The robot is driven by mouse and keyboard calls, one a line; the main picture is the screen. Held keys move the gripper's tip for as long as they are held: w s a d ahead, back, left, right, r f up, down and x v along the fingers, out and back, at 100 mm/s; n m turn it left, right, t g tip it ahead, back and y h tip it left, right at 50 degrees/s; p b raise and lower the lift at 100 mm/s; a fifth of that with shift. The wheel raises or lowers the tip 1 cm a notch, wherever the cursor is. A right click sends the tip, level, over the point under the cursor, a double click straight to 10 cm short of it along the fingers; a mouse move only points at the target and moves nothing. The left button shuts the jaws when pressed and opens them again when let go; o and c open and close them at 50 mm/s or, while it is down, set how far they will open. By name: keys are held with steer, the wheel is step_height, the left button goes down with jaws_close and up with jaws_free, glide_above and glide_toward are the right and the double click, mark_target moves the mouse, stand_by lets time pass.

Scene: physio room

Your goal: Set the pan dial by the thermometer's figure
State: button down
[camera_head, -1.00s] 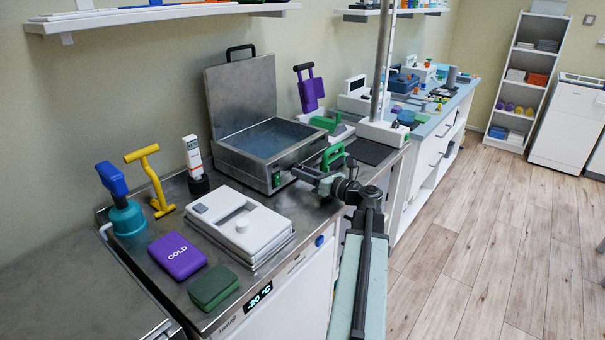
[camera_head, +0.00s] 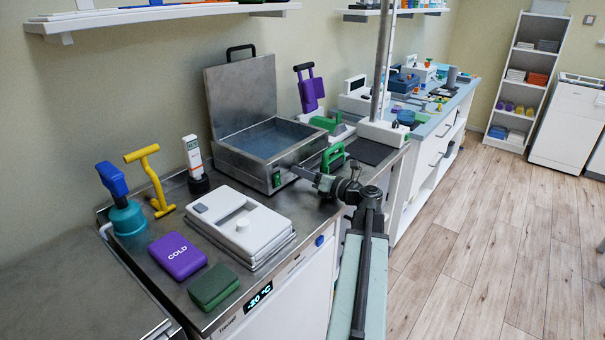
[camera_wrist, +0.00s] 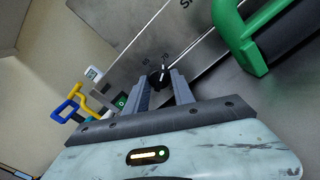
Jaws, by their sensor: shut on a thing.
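The steel pan (camera_head: 262,150) stands on the counter with its lid raised. Its black dial (camera_wrist: 158,76) is on the front wall, with a white pointer line and small printed figures around it. My gripper (camera_wrist: 160,86) is shut on the dial, one finger on each side of it; in the head view the gripper (camera_head: 299,172) hides the dial. The white thermometer (camera_head: 193,155) stands upright in a dark base left of the pan. It has a small display whose figure is too small to read surely. The thermometer also shows in the wrist view (camera_wrist: 93,73).
A green-handled tool (camera_head: 333,158) stands close right of my gripper. A white tray-like device (camera_head: 240,222), a purple COLD pack (camera_head: 177,256) and a green block (camera_head: 213,286) lie in front. A yellow handle (camera_head: 150,180) stands left.

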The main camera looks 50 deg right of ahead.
steer(key=c, duration=1.1)
jaws_free()
steer(key=shift+s, duration=0.1)
steer(key=s, duration=0.7)
steer(key=shift+s+d, duration=0.3)
steer(key=shift+d, duration=0.05)
